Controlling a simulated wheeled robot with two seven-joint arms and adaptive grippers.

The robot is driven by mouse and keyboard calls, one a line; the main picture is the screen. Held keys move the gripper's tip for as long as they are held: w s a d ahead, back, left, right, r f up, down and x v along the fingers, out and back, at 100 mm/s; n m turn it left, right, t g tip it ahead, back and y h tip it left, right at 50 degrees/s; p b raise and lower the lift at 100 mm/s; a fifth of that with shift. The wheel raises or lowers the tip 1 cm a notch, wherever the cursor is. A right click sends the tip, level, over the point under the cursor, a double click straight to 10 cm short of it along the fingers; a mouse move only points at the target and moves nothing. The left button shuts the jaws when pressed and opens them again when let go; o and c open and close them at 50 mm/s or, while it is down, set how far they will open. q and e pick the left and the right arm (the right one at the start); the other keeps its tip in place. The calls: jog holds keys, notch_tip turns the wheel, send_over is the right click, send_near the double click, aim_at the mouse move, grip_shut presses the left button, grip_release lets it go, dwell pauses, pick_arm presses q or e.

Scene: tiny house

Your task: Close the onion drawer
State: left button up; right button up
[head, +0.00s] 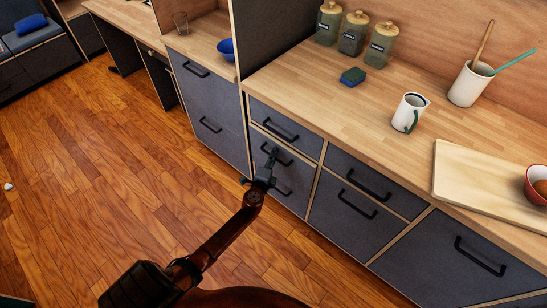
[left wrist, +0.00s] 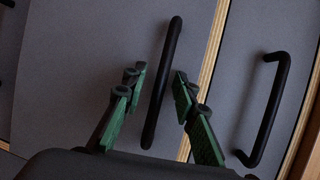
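My left gripper (head: 262,168) is in front of a grey lower drawer (head: 293,188) in the kitchen counter. In the left wrist view the green-padded fingers (left wrist: 160,88) are apart, with a black bar handle (left wrist: 162,95) running between them. Neither finger clearly touches it. In the head view this handle (head: 282,158) is partly behind the gripper. No onion shows, and no drawer is clearly pulled out, so I cannot tell which drawer holds onions. My right gripper is out of view.
An upper drawer handle (head: 280,130) sits just above, with more drawers (head: 365,200) to the right. The wooden counter (head: 340,120) carries jars (head: 351,38), a sponge (head: 352,77), a mug (head: 408,112) and a cutting board (head: 480,185).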

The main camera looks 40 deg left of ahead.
pick_arm(q)
grip_shut()
dwell(0.4)
jog(key=shift+w, duration=0.15)
jog(key=shift+w+d+r+b, duration=0.1)
jog(key=shift+w+b, duration=0.15)
jog(key=shift+w, duration=0.3)
jog(key=shift+w+d+r+b, duration=0.1)
jog(key=shift+w+b, duration=0.15)
jog(key=shift+w, duration=0.25)
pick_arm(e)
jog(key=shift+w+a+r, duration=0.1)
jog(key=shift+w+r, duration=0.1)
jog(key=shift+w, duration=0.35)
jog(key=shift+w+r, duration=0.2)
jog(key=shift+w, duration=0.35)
pick_arm(q)
grip_release()
jog(key=shift+w+f, duration=0.1)
jog(key=shift+f, duration=0.05)
